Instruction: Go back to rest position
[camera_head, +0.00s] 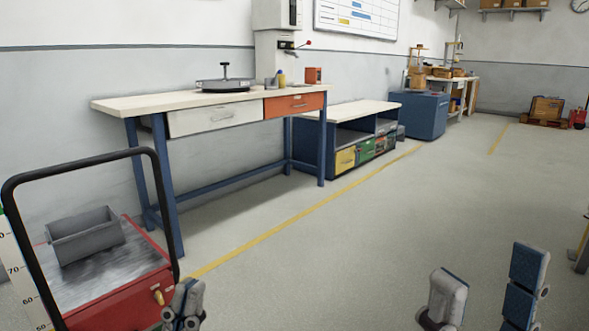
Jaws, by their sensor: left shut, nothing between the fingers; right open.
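My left gripper (186,306) is at the bottom left of the head view, by the front right corner of the red cart. Its fingers are together with nothing between them. My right gripper (484,298) is at the bottom right, over the open floor. Its two fingers stand wide apart and the space between them is empty. Only the finger ends of both grippers show; the rest of both arms is outside the picture.
A red cart (122,296) with a black handle holds a grey bin (88,238). A workbench (150,105) stands along the wall, bearing a dark round fixture (222,85). A low shelf unit (345,112) and a blue cabinet (425,116) stand beyond. The floor at centre right is clear.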

